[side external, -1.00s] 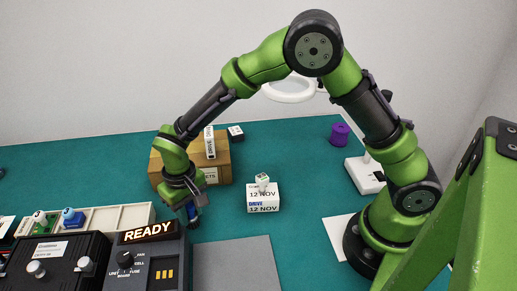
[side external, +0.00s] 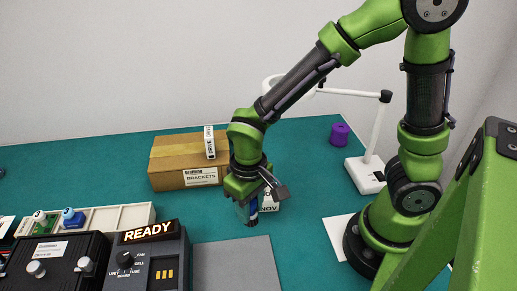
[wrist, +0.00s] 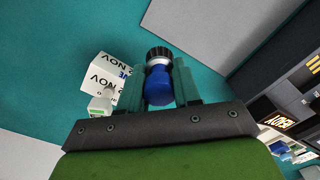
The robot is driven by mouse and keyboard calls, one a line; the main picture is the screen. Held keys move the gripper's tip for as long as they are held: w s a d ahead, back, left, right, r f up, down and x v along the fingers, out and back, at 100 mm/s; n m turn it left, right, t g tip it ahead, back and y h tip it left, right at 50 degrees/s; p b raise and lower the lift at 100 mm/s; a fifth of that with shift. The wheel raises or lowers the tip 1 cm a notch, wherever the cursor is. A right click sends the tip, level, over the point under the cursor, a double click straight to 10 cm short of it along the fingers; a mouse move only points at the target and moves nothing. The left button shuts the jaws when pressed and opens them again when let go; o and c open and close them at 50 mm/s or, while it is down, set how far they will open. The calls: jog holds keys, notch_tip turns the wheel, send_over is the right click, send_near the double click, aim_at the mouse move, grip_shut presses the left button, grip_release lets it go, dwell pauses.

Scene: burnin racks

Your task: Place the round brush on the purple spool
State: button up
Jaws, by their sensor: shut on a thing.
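The purple spool (side external: 340,134) stands upright on the green table at the back right, in the side external view; it is not in the wrist view. My gripper (side external: 249,210) is shut on the round brush (wrist: 158,85), which has a blue body, a pale band and a dark round end. In the side view the brush (side external: 253,208) points downward below the fingers, partly hidden by them. My gripper is well to the left of the spool and nearer the camera, beside the white date box (side external: 271,201).
A cardboard brackets box (side external: 180,180) stands behind my gripper. A white lamp base (side external: 364,174) with its stand is near the spool. A grey mat (side external: 235,265), dark READY device (side external: 150,262) and pale tray (side external: 120,216) lie in front and left.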

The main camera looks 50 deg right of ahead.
jog(key=shift+s+d+r, duration=0.2)
jog(key=shift+s, duration=0.2)
notch_tip(320, 180, up, 22)
jog(key=w+d+m, duration=0.2)
jog(key=d+m, duration=0.1)
jog(key=d, duration=0.5)
jog(key=w+d+m, duration=0.3)
jog(key=d, duration=0.5)
jog(key=w+d+m, duration=0.2)
jog(key=d+m, duration=0.2)
jog(key=d, duration=0.4)
jog(key=shift+w+d+r, duration=0.1)
jog(key=shift+w+r, duration=0.15)
jog(key=s+d+m, duration=0.3)
jog(key=d+m, duration=0.2)
jog(key=d, duration=0.7)
jog(key=m, duration=0.3)
send_over(341, 127)
notch_tip(341, 127, down, 17)
jog(key=shift+r, duration=0.1)
jog(key=shift+f, duration=2.4)
